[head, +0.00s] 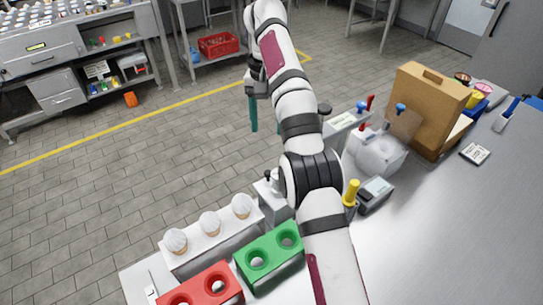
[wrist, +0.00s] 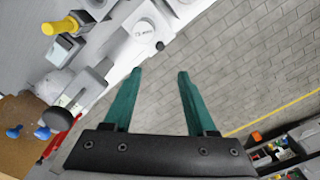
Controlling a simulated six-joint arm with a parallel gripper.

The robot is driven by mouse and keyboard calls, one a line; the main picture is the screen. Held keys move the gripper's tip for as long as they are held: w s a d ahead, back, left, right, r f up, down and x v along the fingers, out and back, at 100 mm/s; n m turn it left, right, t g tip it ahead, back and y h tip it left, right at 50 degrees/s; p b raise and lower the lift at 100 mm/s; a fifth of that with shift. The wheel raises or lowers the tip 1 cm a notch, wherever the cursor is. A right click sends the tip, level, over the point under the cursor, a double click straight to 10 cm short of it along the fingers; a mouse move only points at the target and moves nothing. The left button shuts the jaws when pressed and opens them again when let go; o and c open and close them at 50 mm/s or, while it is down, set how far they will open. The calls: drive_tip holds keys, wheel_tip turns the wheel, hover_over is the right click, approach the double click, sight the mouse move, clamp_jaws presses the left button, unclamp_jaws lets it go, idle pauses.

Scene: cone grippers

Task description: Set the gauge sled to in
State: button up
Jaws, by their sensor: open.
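My gripper (wrist: 160,75) is open, with two teal fingers apart and nothing between them. In the head view it (head: 253,115) hangs past the bench edge, over the floor. In the head view one yellow handle (head: 351,191) shows beside my arm, which hides part of the fixtures there.
A white unit (wrist: 138,35) stands at the bench edge. Red (head: 208,287) and green (head: 270,257) holders and a white rack with cones (head: 210,240) sit at the front. A brown board case (head: 425,105) stands farther back. The bench's right side is mostly clear.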

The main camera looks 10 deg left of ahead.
sight(268, 172)
wheel_tip(268, 172, down, 16)
drive_tip(key=shift+r, duration=0.15)
idle(0.3)
clamp_jaws()
drive_tip(key=shift+r, duration=0.1)
idle(1.2)
